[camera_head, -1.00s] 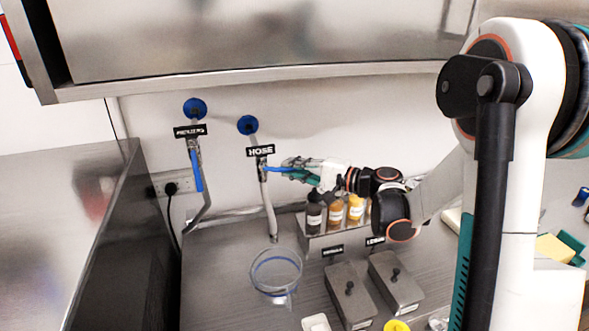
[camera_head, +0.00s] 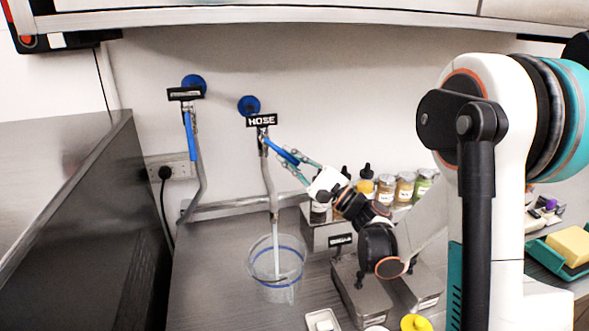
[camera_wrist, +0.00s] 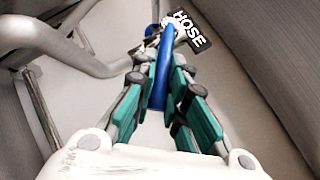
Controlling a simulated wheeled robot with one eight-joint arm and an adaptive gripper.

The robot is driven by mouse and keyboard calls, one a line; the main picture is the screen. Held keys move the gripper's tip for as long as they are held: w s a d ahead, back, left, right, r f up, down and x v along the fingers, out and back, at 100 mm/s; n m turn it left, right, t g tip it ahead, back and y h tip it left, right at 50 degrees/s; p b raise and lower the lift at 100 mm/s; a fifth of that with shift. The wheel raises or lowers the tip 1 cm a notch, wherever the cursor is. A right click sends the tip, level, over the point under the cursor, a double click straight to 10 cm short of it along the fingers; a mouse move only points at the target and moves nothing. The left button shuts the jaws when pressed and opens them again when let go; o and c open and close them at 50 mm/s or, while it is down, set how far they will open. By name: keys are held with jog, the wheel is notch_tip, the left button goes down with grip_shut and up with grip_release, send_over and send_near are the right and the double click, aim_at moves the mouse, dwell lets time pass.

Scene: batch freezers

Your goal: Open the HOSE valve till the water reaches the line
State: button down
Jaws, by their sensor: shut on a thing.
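The HOSE valve has a blue lever (camera_head: 277,150) under a black HOSE sign (camera_head: 261,120). The lever slants down to the right. My gripper (camera_head: 294,159) is shut on it. In the wrist view the blue lever (camera_wrist: 159,82) runs between the teal finger pads of my gripper (camera_wrist: 166,85), with the HOSE sign (camera_wrist: 190,30) just beyond. The grey hose (camera_head: 268,185) hangs down over a clear pitcher (camera_head: 257,278) with a blue line (camera_head: 293,243) near its top. A pale stream of water (camera_head: 276,233) falls from the hose into the pitcher. The exact water level is hard to make out.
A second valve with a blue lever (camera_head: 190,136) hangs to the left. Bottles and jars (camera_head: 385,187) stand behind my wrist, and lidded metal containers (camera_head: 362,298) lie right of the pitcher. A dark metal cabinet (camera_head: 90,220) bounds the counter on the left.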

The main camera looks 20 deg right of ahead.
jog(key=shift+a+f+m+t+h+b, duration=0.15)
jog(key=shift+a+f+m+t+b, duration=0.15)
jog(key=shift+m+t+b, duration=0.25)
jog(key=shift+a+f+m+t+h+b, duration=0.15)
jog(key=shift+a+f+m+t+b, duration=0.15)
jog(key=shift+m+b, duration=0.3)
jog(key=shift+d+r, duration=0.1)
jog(key=c, duration=1.6)
grip_release()
jog(key=v, duration=1.2)
